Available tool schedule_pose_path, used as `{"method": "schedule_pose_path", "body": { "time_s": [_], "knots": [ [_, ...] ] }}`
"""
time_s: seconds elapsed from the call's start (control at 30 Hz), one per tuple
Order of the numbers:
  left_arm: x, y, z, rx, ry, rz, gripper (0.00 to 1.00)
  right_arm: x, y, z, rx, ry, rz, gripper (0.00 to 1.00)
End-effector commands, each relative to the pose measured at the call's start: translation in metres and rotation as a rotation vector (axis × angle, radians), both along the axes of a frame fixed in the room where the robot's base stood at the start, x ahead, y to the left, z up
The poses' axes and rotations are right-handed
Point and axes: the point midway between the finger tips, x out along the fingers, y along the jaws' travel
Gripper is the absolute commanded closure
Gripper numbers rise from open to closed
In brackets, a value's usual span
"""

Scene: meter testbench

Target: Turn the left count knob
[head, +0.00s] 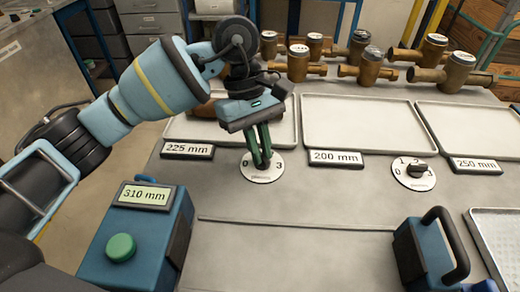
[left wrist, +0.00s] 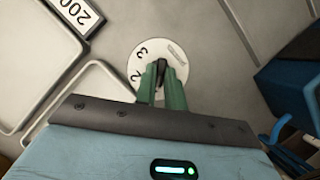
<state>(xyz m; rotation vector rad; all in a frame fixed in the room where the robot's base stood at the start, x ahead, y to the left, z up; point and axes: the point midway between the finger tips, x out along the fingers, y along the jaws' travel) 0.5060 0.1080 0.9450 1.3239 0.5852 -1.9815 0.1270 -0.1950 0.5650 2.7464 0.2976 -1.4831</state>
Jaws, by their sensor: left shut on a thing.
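The left count knob is a black knob (left wrist: 160,72) on a round white dial (head: 262,174) with black numbers, set in the bench top between the 225 mm and 200 mm labels. The dial also shows in the left wrist view (left wrist: 144,52), where the numbers 3 and 2 can be read. My left gripper (head: 262,162) points down onto the dial, its green fingers closed on the knob; it also shows in the left wrist view (left wrist: 163,82). In the head view the fingers hide the knob and part of the dial. My right gripper is not in view.
A second dial with a black knob (head: 417,170) is at the right. Pale trays (head: 350,125) lie behind the labels, with several brass meters (head: 368,66) beyond. A blue box reading 310 mm (head: 140,235) and a blue handled device (head: 430,250) stand in front.

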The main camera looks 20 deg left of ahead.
Motion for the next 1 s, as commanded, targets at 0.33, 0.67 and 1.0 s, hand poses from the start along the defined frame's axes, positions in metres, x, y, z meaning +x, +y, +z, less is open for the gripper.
{"method": "schedule_pose_path", "body": {
  "time_s": [0.33, 0.67, 1.0],
  "knots": [
    [0.0000, -0.0006, -0.0027, 0.004, 0.004, -0.103, 1.00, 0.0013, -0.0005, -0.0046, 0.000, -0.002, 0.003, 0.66],
    [-0.0002, -0.0007, -0.0026, 0.004, 0.004, -0.113, 1.00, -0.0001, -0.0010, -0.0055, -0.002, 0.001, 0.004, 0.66],
    [-0.0001, -0.0007, -0.0025, 0.004, 0.004, -0.112, 0.67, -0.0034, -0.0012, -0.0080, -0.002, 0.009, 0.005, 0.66]
  ]
}}
